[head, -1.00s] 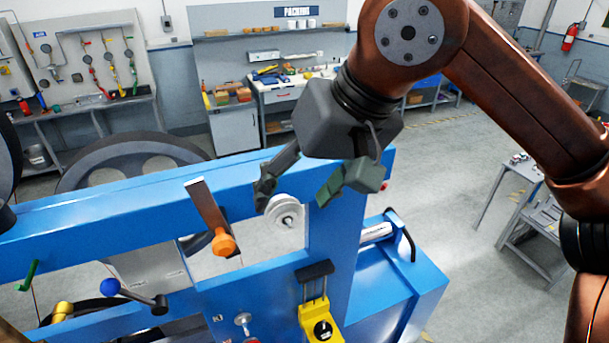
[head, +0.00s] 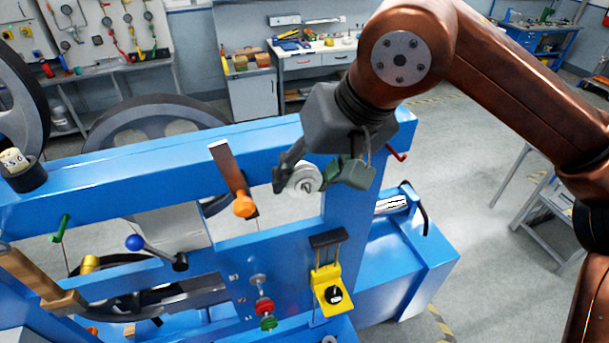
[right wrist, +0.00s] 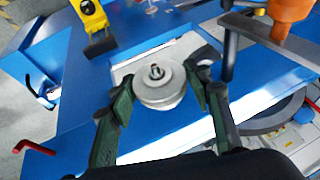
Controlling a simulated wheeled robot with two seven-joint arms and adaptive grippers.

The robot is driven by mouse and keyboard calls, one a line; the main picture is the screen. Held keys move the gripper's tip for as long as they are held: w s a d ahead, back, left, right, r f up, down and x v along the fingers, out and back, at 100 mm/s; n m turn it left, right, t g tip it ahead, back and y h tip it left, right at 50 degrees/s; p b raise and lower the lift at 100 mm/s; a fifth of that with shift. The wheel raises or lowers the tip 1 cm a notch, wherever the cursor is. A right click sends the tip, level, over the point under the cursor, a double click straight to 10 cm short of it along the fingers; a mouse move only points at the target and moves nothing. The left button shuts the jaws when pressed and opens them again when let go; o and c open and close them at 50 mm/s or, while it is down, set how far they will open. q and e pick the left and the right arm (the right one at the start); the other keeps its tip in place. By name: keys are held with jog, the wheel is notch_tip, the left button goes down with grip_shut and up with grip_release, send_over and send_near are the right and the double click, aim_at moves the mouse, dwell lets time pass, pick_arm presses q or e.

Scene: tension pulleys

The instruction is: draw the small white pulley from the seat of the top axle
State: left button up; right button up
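The small white pulley (head: 304,179) sits on the top axle at the blue frame (head: 240,149), beside the opening's right post. In the right wrist view the pulley (right wrist: 160,83) shows face on, with the axle's end (right wrist: 157,72) in its middle. My right gripper (head: 312,175) is around the pulley, one dark green finger on each side. In the right wrist view its fingers (right wrist: 160,88) stand close to the rim with narrow gaps, so it looks open; contact on the right side is hard to tell. My left gripper is not in view.
An orange-knobbed lever (head: 243,206) stands left of the pulley. Below are a yellow bracket (head: 328,290) with a black knob and a lower axle with red (head: 265,306) and green pieces. A blue-knobbed lever (head: 135,243) is further left. A red hook (head: 398,156) sticks out at right.

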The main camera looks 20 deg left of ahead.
jog(key=c, duration=0.5)
jog(key=shift+c, duration=1.3)
jog(key=shift+s+d+b, duration=0.15)
jog(key=shift+s+d, duration=0.4)
jog(key=shift+s, duration=0.25)
jog(key=shift+s+d+b, duration=0.15)
jog(key=shift+s+d, duration=0.35)
jog(key=shift+s, duration=0.3)
jog(key=shift+s+d, duration=0.6)
jog(key=shift+s, duration=0.2)
jog(key=shift+s, duration=0.1)
jog(key=shift+s+d+b, duration=0.2)
jog(key=shift+s+d, duration=0.35)
jog(key=shift+s, duration=0.25)
jog(key=shift+s+d+b, duration=0.2)
jog(key=shift+s+d, duration=0.35)
jog(key=shift+s, duration=0.2)
